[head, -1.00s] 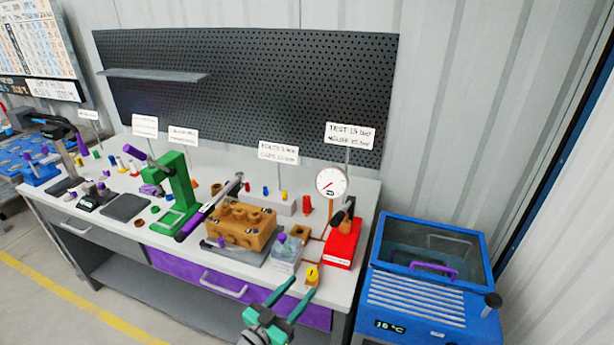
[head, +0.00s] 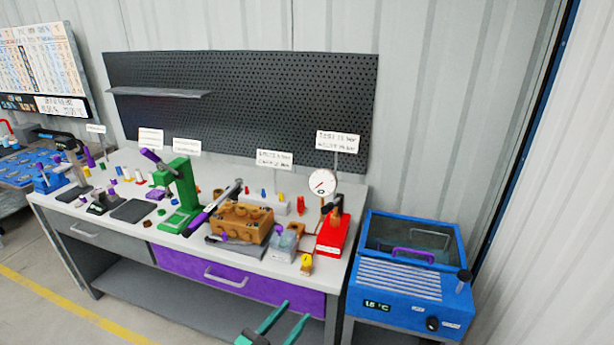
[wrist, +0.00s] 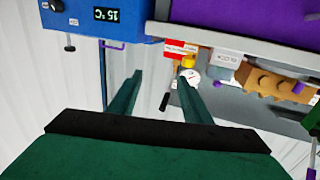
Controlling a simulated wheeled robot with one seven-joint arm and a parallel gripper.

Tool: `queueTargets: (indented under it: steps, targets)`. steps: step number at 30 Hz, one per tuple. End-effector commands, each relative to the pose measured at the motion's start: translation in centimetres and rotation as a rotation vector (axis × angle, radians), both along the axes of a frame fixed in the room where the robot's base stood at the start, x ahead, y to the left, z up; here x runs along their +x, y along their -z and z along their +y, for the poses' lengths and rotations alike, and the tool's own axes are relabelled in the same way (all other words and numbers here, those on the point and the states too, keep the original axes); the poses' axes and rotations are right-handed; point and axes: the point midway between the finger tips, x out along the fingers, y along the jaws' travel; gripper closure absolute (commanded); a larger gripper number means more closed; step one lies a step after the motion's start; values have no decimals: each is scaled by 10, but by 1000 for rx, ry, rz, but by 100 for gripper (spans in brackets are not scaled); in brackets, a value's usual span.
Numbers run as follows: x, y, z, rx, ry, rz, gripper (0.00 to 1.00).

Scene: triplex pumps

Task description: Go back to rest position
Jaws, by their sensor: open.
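My gripper (head: 283,321) shows at the bottom of the head view with its two green fingers apart and nothing between them. It is in front of the workbench, below the bench top and near the purple drawer (head: 215,272). In the wrist view my gripper (wrist: 160,92) is also open and empty, with the bench and the blue machine beyond its fingers. The brown pump block (head: 240,224) sits on the bench top, apart from my gripper. A small yellow piece (head: 306,265) stands at the bench's front edge.
The blue machine (head: 410,284) with a display stands right of the bench. A red block (head: 333,240) with a gauge (head: 322,184) and a green press (head: 182,195) stand on the bench top (head: 120,228). The floor (head: 45,285) at the front left looks clear.

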Motion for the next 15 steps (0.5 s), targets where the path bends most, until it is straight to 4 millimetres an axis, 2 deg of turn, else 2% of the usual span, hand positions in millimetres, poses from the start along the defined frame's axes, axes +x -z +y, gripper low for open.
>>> queueTargets:
  steps: [2,15]
  targets:
    - [-1,2,-2,-1,0,4,56]
    - [-33,61,-21,-39,-120,148,56]
